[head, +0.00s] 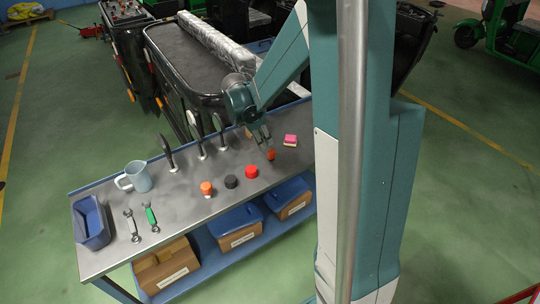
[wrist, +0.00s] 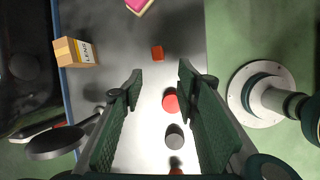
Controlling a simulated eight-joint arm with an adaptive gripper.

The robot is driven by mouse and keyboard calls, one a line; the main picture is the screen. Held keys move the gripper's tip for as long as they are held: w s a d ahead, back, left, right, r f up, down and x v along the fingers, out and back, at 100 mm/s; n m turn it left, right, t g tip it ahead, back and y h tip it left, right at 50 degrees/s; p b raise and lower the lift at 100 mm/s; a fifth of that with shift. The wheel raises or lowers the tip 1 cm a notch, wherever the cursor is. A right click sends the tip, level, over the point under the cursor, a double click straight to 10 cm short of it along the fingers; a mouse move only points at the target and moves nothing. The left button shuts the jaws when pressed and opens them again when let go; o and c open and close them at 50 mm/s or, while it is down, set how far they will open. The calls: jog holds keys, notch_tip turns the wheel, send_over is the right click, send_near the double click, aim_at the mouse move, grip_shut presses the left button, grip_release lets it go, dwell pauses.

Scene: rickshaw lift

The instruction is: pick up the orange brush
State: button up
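My gripper (head: 262,136) is open and empty above the right part of the grey workbench (head: 187,188). In the wrist view its two green fingers (wrist: 161,78) are spread wide. A round orange-topped thing with a pale base (head: 206,188) stands further left, and is partly cut off in the wrist view. I cannot tell for sure which of these is the orange brush.
A pink sponge-like block (head: 290,140) lies right. Upright black-handled tools (head: 167,152) line the back edge. A jug (head: 135,177), wrenches (head: 132,225) and blue bin (head: 91,222) are left.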

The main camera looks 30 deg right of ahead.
jog(key=n, duration=0.2)
send_over(271, 151)
jog(key=a, duration=0.2)
notch_tip(271, 151, down, 6)
jog(key=r, duration=0.1)
jog(key=shift+a+f+g+h, duration=0.2)
jog(key=shift+g+h, duration=0.1)
jog(key=shift+g, duration=0.1)
jog(key=shift+f, duration=0.1)
jog(key=shift+b+x, duration=0.35)
jog(key=shift+x, duration=0.85)
jog(key=shift+b+x, duration=0.55)
jog(key=shift+x, duration=2.1)
jog(key=shift+a, duration=0.15)
jog(key=c, duration=0.9)
